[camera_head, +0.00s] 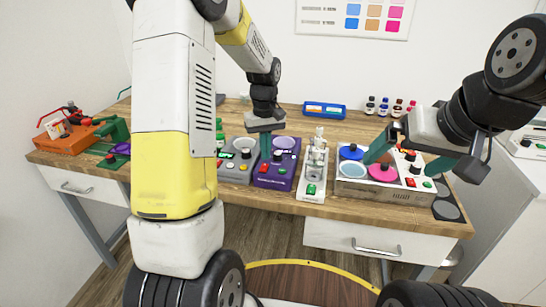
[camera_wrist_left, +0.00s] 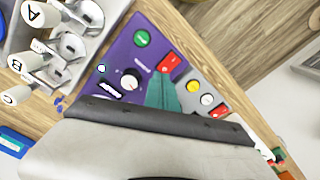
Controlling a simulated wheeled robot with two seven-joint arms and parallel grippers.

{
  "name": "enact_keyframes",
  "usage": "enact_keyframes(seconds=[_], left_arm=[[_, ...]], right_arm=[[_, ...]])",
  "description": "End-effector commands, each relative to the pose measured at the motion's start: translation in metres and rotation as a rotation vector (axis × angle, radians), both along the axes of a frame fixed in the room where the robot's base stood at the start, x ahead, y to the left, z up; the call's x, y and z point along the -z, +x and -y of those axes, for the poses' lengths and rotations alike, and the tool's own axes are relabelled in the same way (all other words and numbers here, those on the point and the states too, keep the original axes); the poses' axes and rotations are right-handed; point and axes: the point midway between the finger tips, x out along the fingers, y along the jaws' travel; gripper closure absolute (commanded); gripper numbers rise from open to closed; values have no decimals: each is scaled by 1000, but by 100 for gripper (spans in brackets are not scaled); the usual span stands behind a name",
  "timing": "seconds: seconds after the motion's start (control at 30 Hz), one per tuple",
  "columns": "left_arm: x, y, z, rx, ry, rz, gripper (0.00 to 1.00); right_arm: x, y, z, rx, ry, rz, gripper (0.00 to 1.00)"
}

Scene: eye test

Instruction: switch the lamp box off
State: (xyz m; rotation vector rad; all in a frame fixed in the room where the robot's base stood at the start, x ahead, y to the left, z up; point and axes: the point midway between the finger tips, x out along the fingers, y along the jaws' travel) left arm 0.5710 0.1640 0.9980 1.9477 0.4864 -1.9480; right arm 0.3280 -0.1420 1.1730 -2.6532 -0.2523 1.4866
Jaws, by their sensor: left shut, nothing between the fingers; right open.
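In the left wrist view the purple box (camera_wrist_left: 118,55) shows a green button (camera_wrist_left: 141,38), a red switch (camera_wrist_left: 168,62) and a dark knob with a white centre (camera_wrist_left: 130,82). My left gripper (camera_head: 266,150) is shut and empty over this box. Its teal fingertips (camera_wrist_left: 164,82) appear close to the red switch; contact cannot be told. My right gripper (camera_head: 408,160) is open above a panel box.
A grey box (camera_head: 235,172) with coloured buttons stands directly left of the purple one. A white unit with levers (camera_head: 312,185) stands to its right. The panel box (camera_head: 385,194) has blue, pink and pale discs. A blue tray (camera_head: 324,110) and small bottles (camera_head: 384,107) stand behind.

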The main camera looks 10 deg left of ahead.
Motion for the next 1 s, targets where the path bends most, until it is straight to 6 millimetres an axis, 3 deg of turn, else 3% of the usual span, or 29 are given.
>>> enact_keyframes(seconds=[1.0], left_arm=[[11, 0, 0, 0, 0, -1, 100]], right_arm=[[0, 0, 0, 0, 0, 0, 0]])
